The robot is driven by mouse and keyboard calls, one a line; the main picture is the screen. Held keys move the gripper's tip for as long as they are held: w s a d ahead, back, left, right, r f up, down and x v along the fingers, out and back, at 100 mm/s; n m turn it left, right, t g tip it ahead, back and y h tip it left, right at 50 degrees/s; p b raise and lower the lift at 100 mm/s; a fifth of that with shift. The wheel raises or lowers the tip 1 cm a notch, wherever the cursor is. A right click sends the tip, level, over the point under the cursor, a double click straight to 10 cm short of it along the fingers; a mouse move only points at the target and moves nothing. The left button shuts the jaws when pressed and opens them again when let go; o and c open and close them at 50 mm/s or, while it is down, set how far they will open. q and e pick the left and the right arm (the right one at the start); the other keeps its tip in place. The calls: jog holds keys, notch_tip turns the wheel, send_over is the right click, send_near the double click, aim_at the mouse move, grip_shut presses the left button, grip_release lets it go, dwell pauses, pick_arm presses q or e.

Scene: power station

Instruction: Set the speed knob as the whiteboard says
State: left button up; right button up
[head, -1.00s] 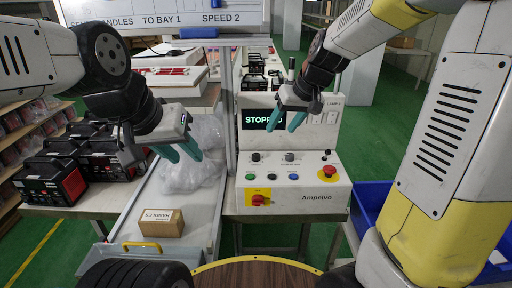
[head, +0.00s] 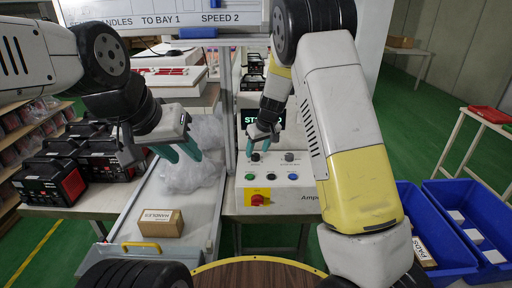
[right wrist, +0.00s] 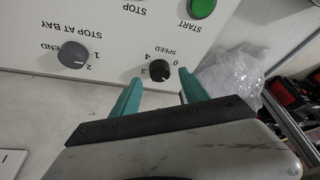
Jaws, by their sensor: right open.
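The whiteboard (head: 180,8) at the top of the head view reads "TO BAY 1" and "SPEED 2"; its left text is partly hidden. The black speed knob (right wrist: 160,70) has a white mark, and digits 0, 4 and 3 show around it; the setting is unclear. It also shows on the white control box in the head view (head: 256,157). My right gripper (head: 262,146) is open just above it. In the right wrist view, its teal fingers (right wrist: 160,88) stand on either side of the knob, apart from it. My left gripper (head: 184,153) is open and empty over the tray.
The grey stop-at-bay knob (right wrist: 73,54) sits beside the speed knob. The green start button (right wrist: 202,7) and a yellow-backed red switch (head: 258,200) are on the box. A plastic bag (head: 190,178) and handles carton (head: 155,223) lie on the tray. Blue bins (head: 440,250) stand right.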

jog(key=shift+x, duration=1.25)
grip_shut()
jog(key=shift+m, duration=0.3)
jog(key=m, duration=0.1)
jog(key=m+h, duration=0.1)
jog(key=m, duration=0.1)
jog(key=m+h, duration=0.1)
jog(key=m, duration=0.1)
jog(key=shift+a+t, duration=0.25)
jog(key=shift+t, duration=0.15)
jog(key=m+h, duration=0.1)
jog(key=m, duration=0.2)
jog(key=m+h, duration=0.1)
jog(key=m, duration=0.2)
jog(key=shift+g, duration=0.3)
jog(key=shift+a, duration=0.1)
